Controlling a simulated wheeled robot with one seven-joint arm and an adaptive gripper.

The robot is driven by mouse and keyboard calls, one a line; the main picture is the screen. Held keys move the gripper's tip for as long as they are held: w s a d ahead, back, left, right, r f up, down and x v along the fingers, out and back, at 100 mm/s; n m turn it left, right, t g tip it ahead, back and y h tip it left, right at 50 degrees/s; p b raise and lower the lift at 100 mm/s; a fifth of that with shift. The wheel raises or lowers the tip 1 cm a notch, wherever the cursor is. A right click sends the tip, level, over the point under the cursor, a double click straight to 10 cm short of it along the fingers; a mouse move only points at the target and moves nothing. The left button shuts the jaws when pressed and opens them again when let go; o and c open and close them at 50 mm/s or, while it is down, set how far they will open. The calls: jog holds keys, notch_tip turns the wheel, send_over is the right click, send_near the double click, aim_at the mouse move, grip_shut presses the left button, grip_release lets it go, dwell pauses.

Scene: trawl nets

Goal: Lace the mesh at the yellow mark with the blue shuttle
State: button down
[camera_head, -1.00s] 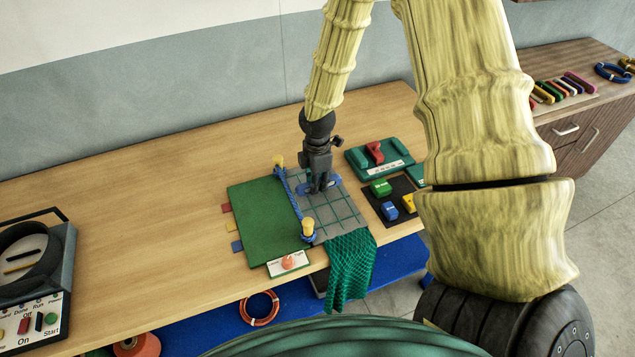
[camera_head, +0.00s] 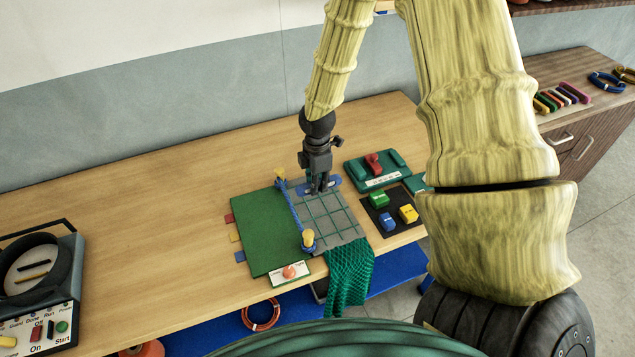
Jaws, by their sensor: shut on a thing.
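My gripper (camera_head: 320,190) points down at the far edge of the mesh, shut on the blue shuttle (camera_head: 333,184). The shuttle shows as a flat blue piece on both sides of the fingers. I cannot tell whether it touches the mesh. The mesh (camera_head: 332,218) is a green grid of cords over a grey panel. A yellow tab (camera_head: 234,237) sits between a red tab (camera_head: 229,218) and a blue tab (camera_head: 239,257) on the left edge of a green board (camera_head: 258,232). No yellow mark on the mesh itself is distinguishable.
Two yellow-topped posts, far (camera_head: 281,174) and near (camera_head: 308,238), carry a blue rope. Green netting (camera_head: 348,272) hangs over the front edge. A dark mat (camera_head: 381,223) with coloured blocks and a green fixture (camera_head: 380,180) with a red lever lie right. Bare tabletop (camera_head: 150,180) lies left.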

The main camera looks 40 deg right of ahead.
jog(key=w+a, duration=0.4)
jog(key=a, duration=1.3)
dwell(1.3)
dwell(0.3)
